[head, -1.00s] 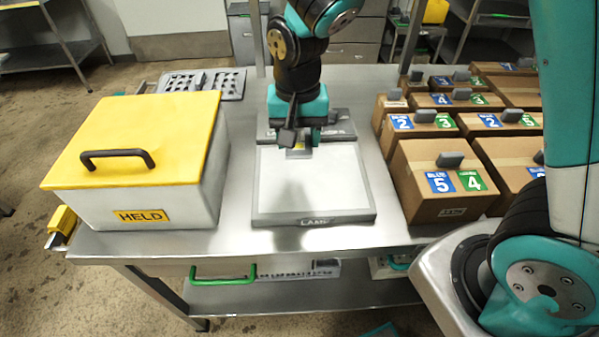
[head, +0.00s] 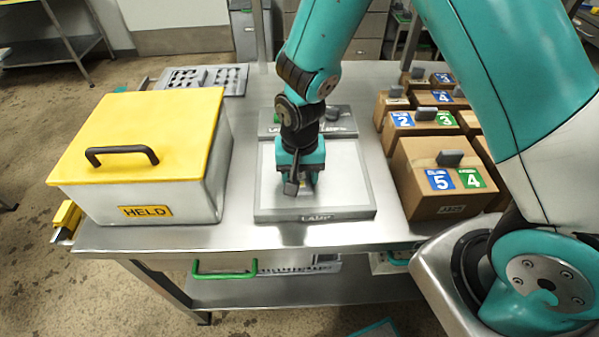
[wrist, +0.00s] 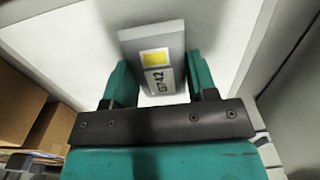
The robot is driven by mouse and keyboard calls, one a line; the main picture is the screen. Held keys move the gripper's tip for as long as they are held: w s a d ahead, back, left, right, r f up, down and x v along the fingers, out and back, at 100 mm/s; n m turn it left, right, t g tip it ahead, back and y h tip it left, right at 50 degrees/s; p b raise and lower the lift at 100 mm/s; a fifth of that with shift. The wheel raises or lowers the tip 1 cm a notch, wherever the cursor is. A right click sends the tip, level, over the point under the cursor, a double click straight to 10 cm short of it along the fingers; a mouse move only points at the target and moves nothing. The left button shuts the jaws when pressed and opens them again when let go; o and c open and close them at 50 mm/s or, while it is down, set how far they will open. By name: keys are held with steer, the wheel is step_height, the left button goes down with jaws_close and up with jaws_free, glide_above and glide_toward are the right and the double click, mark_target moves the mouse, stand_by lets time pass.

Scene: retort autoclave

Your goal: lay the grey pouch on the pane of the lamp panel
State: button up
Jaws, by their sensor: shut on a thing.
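The grey pouch (wrist: 150,38) carries a yellow square and the label G742. It sits between the fingers of my gripper (wrist: 160,86) in the wrist view, and the gripper is shut on it. In the head view my gripper (head: 304,186) points down over the middle of the white pane (head: 347,182) of the lamp panel (head: 272,215). The pouch is mostly hidden there by the gripper. I cannot tell whether the pouch touches the pane.
A yellow-lidded box marked HELD (head: 150,180) stands left of the panel. Several cardboard cartons (head: 425,200) stand close on the right. A grey tray with holes (head: 205,80) lies at the back left. Bare steel table (head: 235,225) shows between box and panel.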

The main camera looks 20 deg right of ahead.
mark_target(301, 178)
steer(key=shift+f, duration=0.2)
steer(key=o, duration=0.9)
steer(key=shift+r, duration=0.2)
step_height(301, 178, up, 13)
steer(key=b, duration=0.1)
steer(key=s+r+n+y, duration=0.1)
steer(key=s+r+n, duration=0.2)
steer(key=s, duration=0.3)
steer(key=s+r+n+y, duration=0.1)
steer(key=s+r+n, duration=0.3)
steer(key=s, duration=0.1)
steer(key=s+a+r+n+y, duration=0.1)
steer(key=s+r+n+y, duration=0.1)
steer(key=s, duration=0.4)
steer(key=shift+s+a+r+n, duration=0.1)
steer(key=shift+s+r+n, duration=0.2)
steer(key=shift+r+n, duration=0.6)
